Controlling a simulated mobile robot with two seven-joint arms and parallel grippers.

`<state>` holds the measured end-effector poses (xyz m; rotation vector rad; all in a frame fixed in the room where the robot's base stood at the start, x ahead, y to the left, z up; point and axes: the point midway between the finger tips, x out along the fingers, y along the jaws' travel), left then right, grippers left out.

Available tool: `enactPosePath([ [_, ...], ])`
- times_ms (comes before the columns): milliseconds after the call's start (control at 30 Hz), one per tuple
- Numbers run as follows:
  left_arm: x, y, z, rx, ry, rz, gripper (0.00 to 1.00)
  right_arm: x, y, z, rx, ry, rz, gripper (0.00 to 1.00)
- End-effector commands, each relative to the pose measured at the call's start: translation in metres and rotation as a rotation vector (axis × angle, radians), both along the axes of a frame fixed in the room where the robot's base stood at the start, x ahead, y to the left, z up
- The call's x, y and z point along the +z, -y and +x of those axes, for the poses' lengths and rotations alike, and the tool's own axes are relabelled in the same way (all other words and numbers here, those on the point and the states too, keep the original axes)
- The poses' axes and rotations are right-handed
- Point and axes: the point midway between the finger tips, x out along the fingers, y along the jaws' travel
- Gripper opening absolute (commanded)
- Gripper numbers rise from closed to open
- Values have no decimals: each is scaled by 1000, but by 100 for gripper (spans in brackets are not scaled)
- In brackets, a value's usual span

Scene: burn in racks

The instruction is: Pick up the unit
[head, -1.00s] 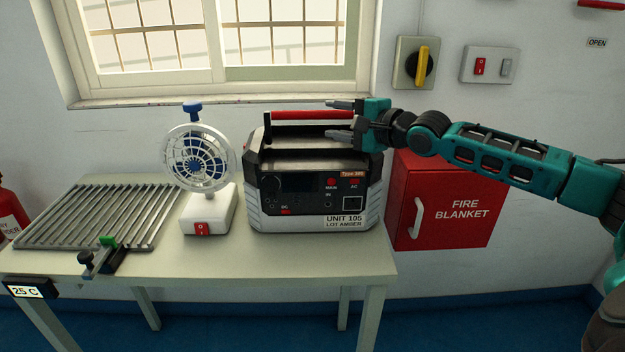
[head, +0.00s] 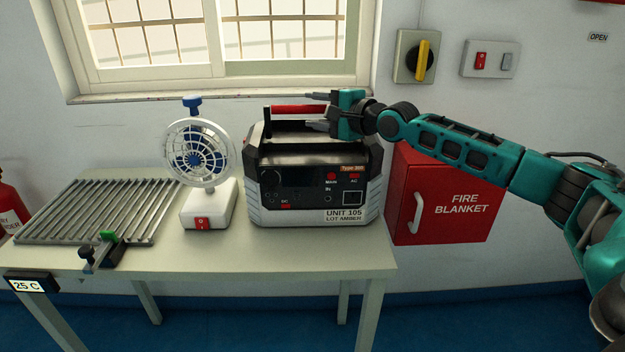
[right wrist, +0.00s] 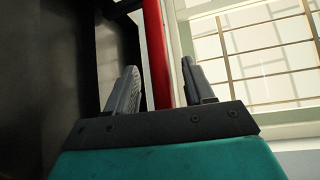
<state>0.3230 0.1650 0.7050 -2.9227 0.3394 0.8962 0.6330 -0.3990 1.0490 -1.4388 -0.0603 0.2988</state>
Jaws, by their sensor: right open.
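The unit (head: 312,190) is a black and grey box labelled "UNIT 105 LOT AMBER". It stands upright on the table, with a red carry handle (head: 297,109) across its top. My right gripper (head: 312,111) is open at the right part of the handle, its fingers pointing left. In the right wrist view the red handle (right wrist: 156,50) runs up between the two spread fingers (right wrist: 160,90); I cannot tell whether either finger touches it. My left gripper is not in view.
The table (head: 290,262) also carries a small white fan (head: 208,205) left of the unit and a slatted metal rack (head: 100,212) with a green-tipped clamp (head: 103,245). A red fire blanket box (head: 450,205) is on the wall at right. A window (head: 220,45) is behind.

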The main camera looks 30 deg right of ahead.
Motion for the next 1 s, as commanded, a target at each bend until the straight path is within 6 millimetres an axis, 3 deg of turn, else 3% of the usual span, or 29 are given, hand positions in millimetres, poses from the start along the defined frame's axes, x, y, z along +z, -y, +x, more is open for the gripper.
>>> enactPosePath([
  [67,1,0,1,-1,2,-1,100,0,0,0,0,0,0,53],
  [600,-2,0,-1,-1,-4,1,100,0,0,0,0,0,0,1],
  [1000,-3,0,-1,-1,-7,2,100,0,0,0,0,0,0,0],
])
